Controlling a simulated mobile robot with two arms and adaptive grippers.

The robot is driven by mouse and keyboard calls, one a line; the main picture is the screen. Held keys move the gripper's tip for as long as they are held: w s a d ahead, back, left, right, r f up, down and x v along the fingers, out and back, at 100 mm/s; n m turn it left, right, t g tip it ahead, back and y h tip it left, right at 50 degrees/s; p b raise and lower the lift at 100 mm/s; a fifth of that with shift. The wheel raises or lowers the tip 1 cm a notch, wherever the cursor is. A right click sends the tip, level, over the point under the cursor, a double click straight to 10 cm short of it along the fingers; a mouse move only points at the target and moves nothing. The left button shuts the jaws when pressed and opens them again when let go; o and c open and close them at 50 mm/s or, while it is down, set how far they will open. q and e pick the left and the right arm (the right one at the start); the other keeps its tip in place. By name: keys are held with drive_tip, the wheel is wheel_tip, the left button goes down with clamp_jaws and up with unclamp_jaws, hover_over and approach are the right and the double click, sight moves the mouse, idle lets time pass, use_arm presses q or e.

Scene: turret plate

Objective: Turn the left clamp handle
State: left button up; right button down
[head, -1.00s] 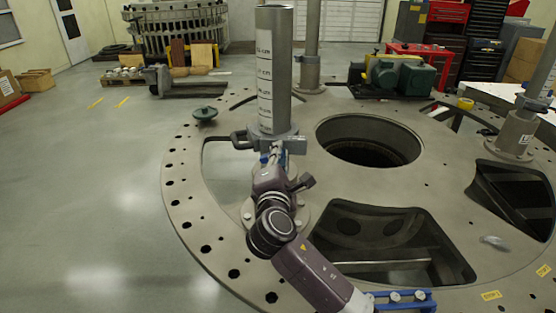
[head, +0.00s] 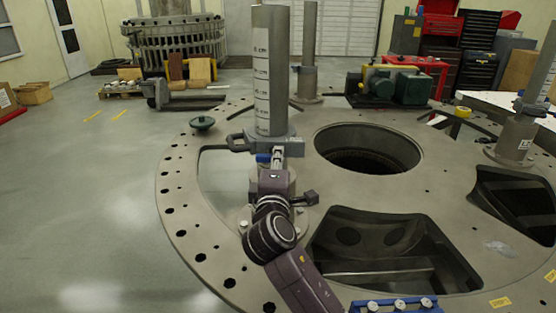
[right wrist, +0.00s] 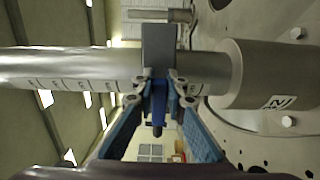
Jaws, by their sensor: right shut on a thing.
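The left post (head: 271,80) is a grey upright column with a printed cm scale. A grey clamp (head: 282,146) sits around its lower part, with a looped lug (head: 237,143) on its left side. The clamp also shows in the right wrist view (right wrist: 159,47). Its blue handle (right wrist: 158,98) sits between my right gripper's fingers in that view. My right gripper (head: 277,160) is at the front of the clamp and shut on the handle. The fingers hide part of the handle. My left gripper is not in view.
The round turret plate (head: 180,225) has a large round hole (head: 367,147) and several cut-outs. Another post (head: 517,135) stands at the right and one (head: 308,50) behind.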

drive_tip(key=c, duration=1.9)
unclamp_jaws()
drive_tip(key=shift+c, duration=0.2)
drive_tip(key=shift+s, duration=0.1)
drive_tip(key=s+a, duration=0.1)
drive_tip(key=s, duration=1.1)
drive_tip(key=shift+a+f, duration=0.1)
drive_tip(key=shift+a, duration=0.05)
